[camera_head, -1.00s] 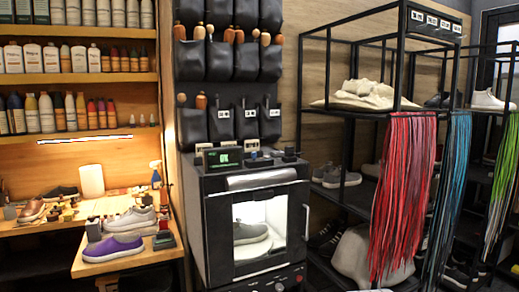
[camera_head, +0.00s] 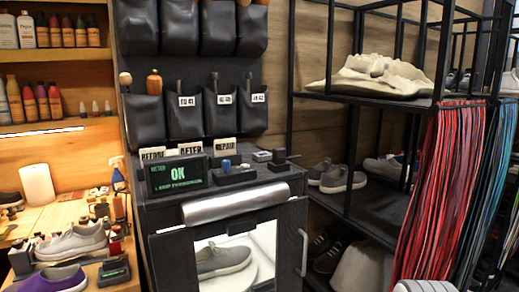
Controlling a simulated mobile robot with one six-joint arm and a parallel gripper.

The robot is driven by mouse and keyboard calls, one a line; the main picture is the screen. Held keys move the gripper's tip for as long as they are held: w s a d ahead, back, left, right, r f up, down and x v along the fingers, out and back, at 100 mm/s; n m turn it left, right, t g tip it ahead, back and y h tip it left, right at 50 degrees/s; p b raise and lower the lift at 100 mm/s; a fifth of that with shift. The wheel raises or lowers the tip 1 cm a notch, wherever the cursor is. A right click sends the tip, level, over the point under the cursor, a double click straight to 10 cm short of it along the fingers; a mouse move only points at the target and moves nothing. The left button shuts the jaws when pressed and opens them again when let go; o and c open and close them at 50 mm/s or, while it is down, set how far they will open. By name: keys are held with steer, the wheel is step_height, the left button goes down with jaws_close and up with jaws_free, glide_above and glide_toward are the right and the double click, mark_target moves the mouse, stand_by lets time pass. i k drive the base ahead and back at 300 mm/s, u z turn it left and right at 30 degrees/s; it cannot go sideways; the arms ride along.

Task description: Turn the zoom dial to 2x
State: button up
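A black cabinet (camera_head: 165,211) with a lit window stands in the middle, and a grey shoe (camera_head: 222,261) sits inside it on a round white stand. On its top, a small black box (camera_head: 236,175) carries a blue knob (camera_head: 226,164). Another black device (camera_head: 279,158) with a dark upright part is to its right. No zoom marking is readable, so I cannot tell which control is the zoom dial. A display (camera_head: 180,174) with green "OK" stands at the left of the top.
A workbench with a grey sneaker (camera_head: 72,243) and a purple shoe (camera_head: 57,280) is at left. A black rack (camera_head: 359,209) with shoes and hanging red laces (camera_head: 444,185) is at right. Small signs (camera_head: 190,148) stand behind the display.

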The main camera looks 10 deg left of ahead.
mark_target(226, 164)
steer(key=u, duration=0.5)
steer(key=i, duration=0.95)
steer(key=u, duration=0.75)
